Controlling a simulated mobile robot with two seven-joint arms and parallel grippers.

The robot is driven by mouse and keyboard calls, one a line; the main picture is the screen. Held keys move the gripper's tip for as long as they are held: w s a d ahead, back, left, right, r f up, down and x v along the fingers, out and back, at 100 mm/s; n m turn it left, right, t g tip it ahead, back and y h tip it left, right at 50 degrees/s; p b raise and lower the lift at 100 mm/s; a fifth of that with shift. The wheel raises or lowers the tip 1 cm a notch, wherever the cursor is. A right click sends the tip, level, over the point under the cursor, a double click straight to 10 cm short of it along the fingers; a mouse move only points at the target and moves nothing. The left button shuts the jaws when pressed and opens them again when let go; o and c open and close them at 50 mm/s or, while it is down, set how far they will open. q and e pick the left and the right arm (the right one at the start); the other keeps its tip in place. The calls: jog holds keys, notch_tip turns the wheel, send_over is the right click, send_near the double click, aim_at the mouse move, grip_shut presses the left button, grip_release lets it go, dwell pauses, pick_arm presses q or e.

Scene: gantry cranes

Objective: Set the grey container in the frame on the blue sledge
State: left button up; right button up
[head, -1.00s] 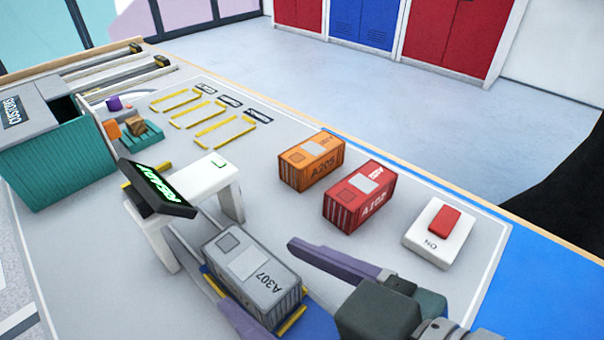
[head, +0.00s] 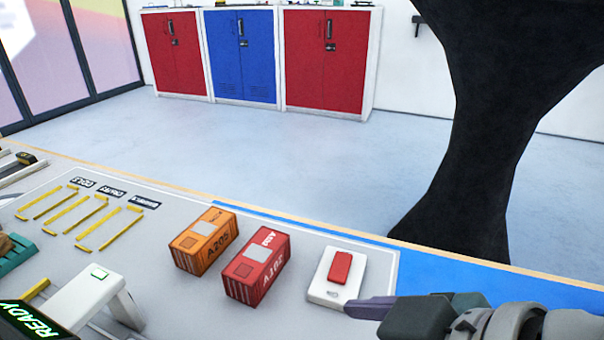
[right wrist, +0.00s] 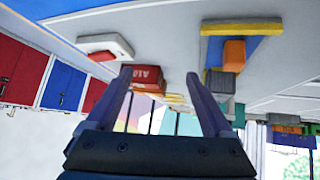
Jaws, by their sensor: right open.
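The grey container is out of the head view. In the right wrist view, which is upside down, a small dark grey block (right wrist: 222,83) shows beyond the right finger; I cannot tell whether it is the container. A blue patch with yellow edges (right wrist: 213,52), likely the sledge, shows above it, with an orange block (right wrist: 234,55) on it. My right gripper (right wrist: 160,76) is open and empty. In the head view it (head: 372,308) is at the lower right, in front of the switch box. My left gripper is not in view.
An orange container (head: 205,242) and a red container (head: 257,269) stand mid-table. A white box with a red switch (head: 340,270) stands right of them. A white gantry (head: 95,292) with a READY screen (head: 28,322) is lower left. Yellow-marked bays (head: 75,215) lie empty behind.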

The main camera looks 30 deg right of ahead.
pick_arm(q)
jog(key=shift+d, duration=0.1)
pick_arm(e)
jog(key=s+d+g, duration=0.1)
jog(key=s, duration=0.1)
jog(key=s+d+m+g+h, duration=0.1)
jog(key=s+g, duration=0.1)
jog(key=s+d+f+g, duration=0.1)
jog(key=s+g, duration=0.1)
jog(key=shift+s+d+m+h, duration=0.15)
jog(key=shift+d+m+h, duration=0.15)
jog(key=shift+s, duration=0.25)
dwell(0.3)
